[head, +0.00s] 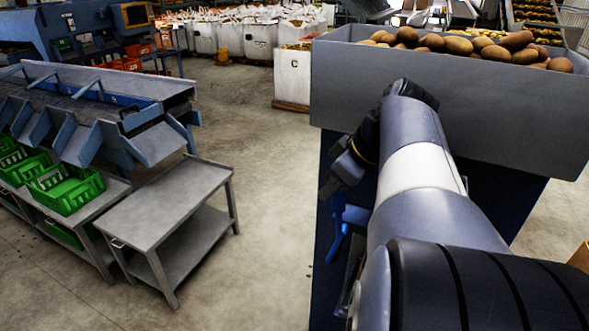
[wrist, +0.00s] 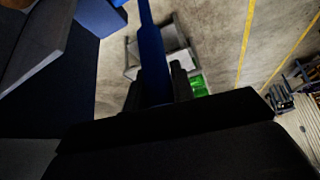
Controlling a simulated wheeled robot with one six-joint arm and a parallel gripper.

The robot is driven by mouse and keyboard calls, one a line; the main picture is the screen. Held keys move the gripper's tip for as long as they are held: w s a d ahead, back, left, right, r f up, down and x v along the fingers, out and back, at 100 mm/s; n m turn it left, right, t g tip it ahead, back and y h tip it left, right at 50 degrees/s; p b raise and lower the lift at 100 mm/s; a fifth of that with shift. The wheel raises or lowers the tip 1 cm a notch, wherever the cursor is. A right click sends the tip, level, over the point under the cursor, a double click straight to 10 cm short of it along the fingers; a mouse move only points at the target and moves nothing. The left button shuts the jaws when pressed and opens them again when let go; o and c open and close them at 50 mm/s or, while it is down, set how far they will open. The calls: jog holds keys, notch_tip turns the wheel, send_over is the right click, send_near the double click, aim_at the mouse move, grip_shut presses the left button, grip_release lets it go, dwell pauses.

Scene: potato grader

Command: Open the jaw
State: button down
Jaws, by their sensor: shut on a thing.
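My gripper (head: 345,172) is beside the grey bin at the right in the head view, partly hidden by my arm. In the wrist view, my gripper (wrist: 156,84) has its two dark fingers shut on a long blue bar (wrist: 151,45). The bar runs up and away from between the fingers. In the head view a blue piece (head: 346,222) shows just below my gripper; I cannot tell whether it is the same bar. The bar's lower end is hidden by the dark gripper body in the wrist view.
The grey bin (head: 470,98) holds potatoes (head: 465,45) above a dark blue base. A grey two-shelf table (head: 165,205) stands left with a bare top. Green crates (head: 66,186) sit beneath the blue-grey grader (head: 90,110). Clear floor (head: 265,200) lies between.

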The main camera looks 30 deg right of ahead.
jog(key=c, duration=1.2)
grip_release()
jog(key=shift+s, duration=0.1)
jog(key=shift+d, duration=0.1)
jog(key=v, duration=1.1)
jog(key=shift+f, duration=0.15)
jog(key=x, duration=1.1)
